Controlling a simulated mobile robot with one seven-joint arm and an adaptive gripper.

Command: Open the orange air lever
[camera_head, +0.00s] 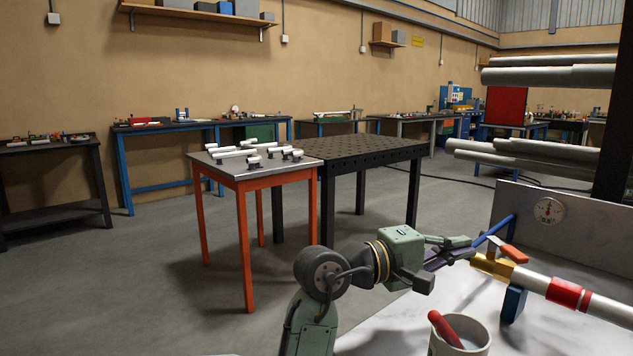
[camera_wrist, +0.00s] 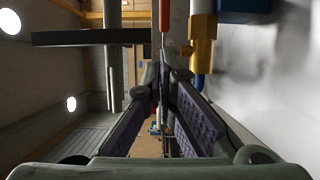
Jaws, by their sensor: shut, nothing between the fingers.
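The orange air lever (camera_head: 511,252) sits on top of a brass valve (camera_head: 491,266) at the right of the head view, slanting down to the right. In the wrist view, the lever (camera_wrist: 164,14) shows at the top, beside the brass valve (camera_wrist: 202,38). My gripper (camera_head: 472,251) is just left of the valve at about its height, fingers pointing right. In the wrist view, my gripper (camera_wrist: 163,68) has its fingertips together with nothing between them. The tips look close to the lever and valve; I cannot tell whether they touch.
A white pipe (camera_head: 593,303) with a red band runs right from the valve, above a blue support (camera_head: 513,304). A cup (camera_head: 473,347) holding a red-handled item stands below my gripper. A panel with a gauge (camera_head: 549,210) stands behind. Open floor lies left.

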